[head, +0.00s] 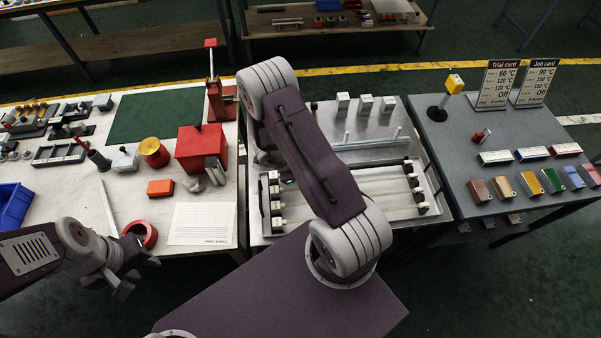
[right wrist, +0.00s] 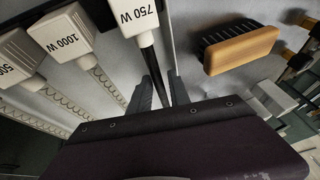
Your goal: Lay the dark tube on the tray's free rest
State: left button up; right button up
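In the right wrist view, a dark tube (right wrist: 155,74) hangs from a white end cap marked 750 W (right wrist: 142,18). It passes between the two fingers of my right gripper (right wrist: 160,86). The fingers look apart, with a gap beside the tube. My own arm hides this gripper in the head view. The tray (head: 425,211) lies in the middle of the head view, with dark clips and white blocks along both ends. My arm covers part of it, and I cannot tell which rest is free.
Beside the dark tube are coiled clear tubes with white caps marked 1000 W (right wrist: 69,37) and 500 (right wrist: 15,58). A wooden-handled brush (right wrist: 241,50) is close on the right. A red box (head: 196,150) stands left of the tray; a grey table (head: 455,150) with coloured blocks stands right.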

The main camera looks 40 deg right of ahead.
jog(key=p+v, duration=0.2)
jog(key=v, duration=0.7)
jog(key=shift+p, duration=0.35)
